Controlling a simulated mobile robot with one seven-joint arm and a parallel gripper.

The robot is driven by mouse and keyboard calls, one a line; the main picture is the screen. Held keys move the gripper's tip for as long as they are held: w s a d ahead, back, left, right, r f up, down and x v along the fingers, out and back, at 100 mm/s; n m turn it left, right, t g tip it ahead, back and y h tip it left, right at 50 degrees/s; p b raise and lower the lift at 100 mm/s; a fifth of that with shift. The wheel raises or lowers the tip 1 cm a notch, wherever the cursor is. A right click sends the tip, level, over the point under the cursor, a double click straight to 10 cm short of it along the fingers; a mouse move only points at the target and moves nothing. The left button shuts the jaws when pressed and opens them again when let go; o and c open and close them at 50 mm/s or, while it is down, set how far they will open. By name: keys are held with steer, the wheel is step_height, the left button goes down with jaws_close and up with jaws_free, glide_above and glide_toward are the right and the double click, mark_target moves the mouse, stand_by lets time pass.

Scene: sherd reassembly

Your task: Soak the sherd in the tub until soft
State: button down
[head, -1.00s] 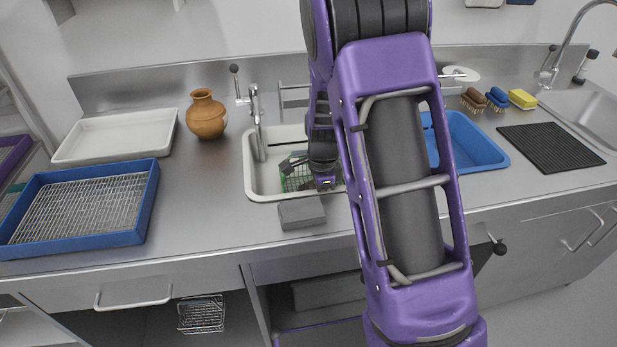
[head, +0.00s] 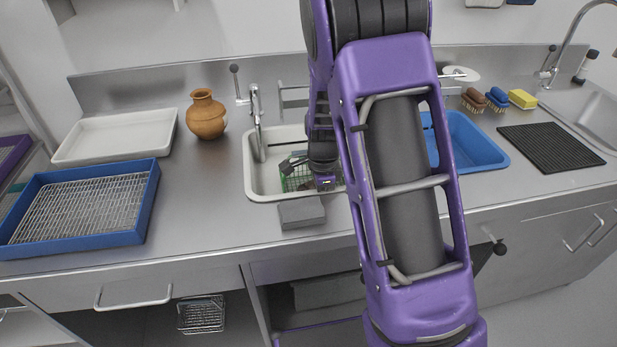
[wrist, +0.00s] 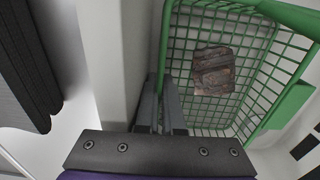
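The sherd (wrist: 213,71), a reddish-brown, rough flat piece, lies inside a green mesh basket (wrist: 270,65) in the wrist view. In the head view the green basket (head: 291,182) sits inside the white tub (head: 254,184), partly hidden by my arm. My gripper (wrist: 160,108) has its dark fingers close together at the basket's left edge, with the green rim running down between them. They appear shut on it. My fingertips are hidden in the head view. I cannot tell the water level in the tub or how soft the sherd is.
A tap (head: 258,120) stands at the tub's left side, and a grey block (head: 301,212) lies in front. A blue basin (head: 470,142) is to the right. A clay jar (head: 206,115), a white tray (head: 115,138) and a blue rack tray (head: 80,208) stand left.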

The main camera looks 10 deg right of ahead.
steer(key=shift+s, duration=0.1)
stand_by(0.4)
step_height(320, 180, up, 14)
steer(key=p, duration=1.1)
steer(key=shift+f, duration=0.2)
stand_by(0.5)
stand_by(1.7)
steer(key=shift+r, duration=2.5)
